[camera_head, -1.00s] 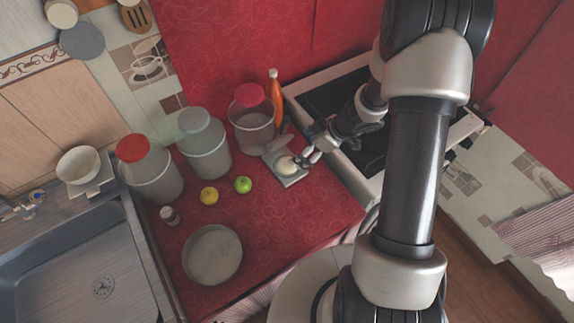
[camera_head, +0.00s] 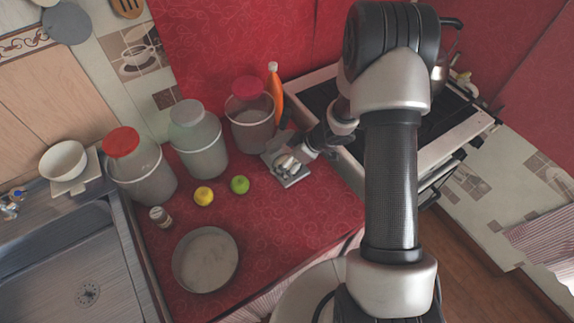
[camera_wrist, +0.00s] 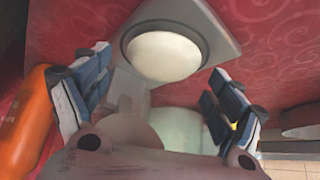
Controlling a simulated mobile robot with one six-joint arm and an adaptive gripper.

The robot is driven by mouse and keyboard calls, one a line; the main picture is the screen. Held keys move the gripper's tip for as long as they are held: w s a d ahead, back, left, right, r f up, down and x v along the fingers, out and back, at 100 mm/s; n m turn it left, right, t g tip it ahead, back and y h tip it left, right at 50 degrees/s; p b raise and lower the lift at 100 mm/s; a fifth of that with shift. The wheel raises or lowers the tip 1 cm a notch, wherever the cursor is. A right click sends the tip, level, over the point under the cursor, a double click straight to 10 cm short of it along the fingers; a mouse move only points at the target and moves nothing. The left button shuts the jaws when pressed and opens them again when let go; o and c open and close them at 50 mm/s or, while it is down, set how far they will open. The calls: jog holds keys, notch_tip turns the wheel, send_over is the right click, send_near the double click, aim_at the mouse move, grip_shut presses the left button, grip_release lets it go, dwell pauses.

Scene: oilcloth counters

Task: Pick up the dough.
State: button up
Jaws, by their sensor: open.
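The dough (camera_wrist: 163,56) is a pale, smooth round lump in the wrist view. It lies on a round, dark-rimmed plate on a grey kitchen scale (camera_wrist: 222,42). In the head view the scale (camera_head: 293,181) stands on the red counter, and my gripper largely covers the dough. My gripper (camera_wrist: 158,72) is open, with one finger on each side of the picture and the dough beyond the gap between them. It also shows over the scale in the head view (camera_head: 289,163). I cannot tell whether the fingers touch the dough.
An orange bottle (camera_head: 275,92) and a bucket with a red lid (camera_head: 252,128) stand close behind the scale. A green apple (camera_head: 240,185), a yellow fruit (camera_head: 204,196) and a round pan (camera_head: 206,261) are to the left. The stove (camera_head: 322,100) is to the right.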

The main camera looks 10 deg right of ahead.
jog(key=shift+r, duration=0.15)
jog(key=c, duration=1.3)
jog(key=shift+c, duration=0.2)
